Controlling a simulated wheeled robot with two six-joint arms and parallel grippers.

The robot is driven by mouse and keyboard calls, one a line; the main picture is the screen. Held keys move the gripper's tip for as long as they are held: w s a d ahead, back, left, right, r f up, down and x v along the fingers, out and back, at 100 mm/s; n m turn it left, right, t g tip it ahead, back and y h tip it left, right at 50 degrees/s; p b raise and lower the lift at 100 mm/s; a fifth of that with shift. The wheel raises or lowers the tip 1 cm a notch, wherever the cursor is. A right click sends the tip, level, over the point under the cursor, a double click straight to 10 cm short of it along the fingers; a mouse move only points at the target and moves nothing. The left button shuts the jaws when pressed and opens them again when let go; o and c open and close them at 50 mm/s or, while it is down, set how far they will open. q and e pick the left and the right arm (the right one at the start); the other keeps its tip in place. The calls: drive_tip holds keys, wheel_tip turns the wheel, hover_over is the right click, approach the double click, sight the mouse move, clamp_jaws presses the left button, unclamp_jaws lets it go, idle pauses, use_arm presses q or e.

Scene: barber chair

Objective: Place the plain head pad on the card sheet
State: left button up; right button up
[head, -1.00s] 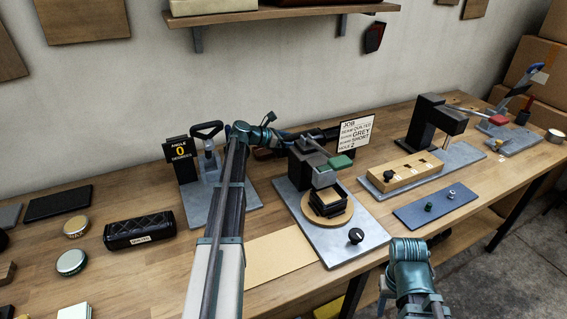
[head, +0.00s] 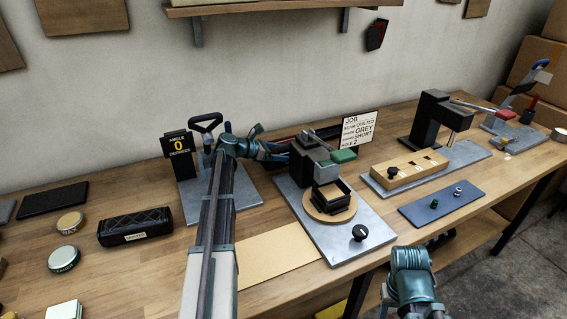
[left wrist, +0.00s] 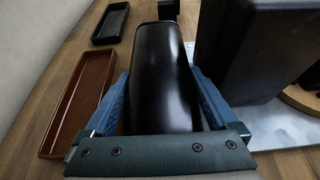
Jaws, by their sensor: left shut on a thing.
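The plain head pad (left wrist: 160,75) is a smooth black rounded block. In the left wrist view it sits between the blue fingers of my left gripper (left wrist: 158,95), which is shut on it. In the head view my left gripper (head: 268,150) is at the back of the bench, between the angle stand and the press, which partly hides the held pad. The card sheet (head: 280,250) is a flat tan sheet at the bench's front, right of my left forearm, with its left part hidden by that arm. My right arm shows at lower right, but its gripper does not.
A black press (head: 307,165) on a grey plate stands right of the card. The angle stand (head: 180,150) is left of my arm. A quilted pad (head: 135,227) lies further left. A brown tray (left wrist: 78,105) and a black tray (left wrist: 110,22) lie beside the held pad.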

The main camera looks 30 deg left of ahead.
use_arm(q)
wheel_tip(320, 180, down, 2)
drive_tip(key=shift+b, duration=0.5)
drive_tip(key=shift+s+f, duration=0.15)
drive_tip(key=shift+f, duration=0.15)
drive_tip(key=shift+a+r, duration=0.1)
drive_tip(key=shift+r, duration=0.05)
use_arm(e)
wheel_tip(320, 180, down, 2)
drive_tip(key=shift+f, duration=0.2)
use_arm(q)
drive_tip(key=shift+f+b, duration=0.25)
drive_tip(key=shift+b, duration=0.1)
drive_tip(key=o, duration=1.3)
drive_tip(key=shift+r, duration=0.1)
use_arm(e)
drive_tip(key=shift+f, duration=0.15)
use_arm(q)
drive_tip(key=shift+r, duration=0.1)
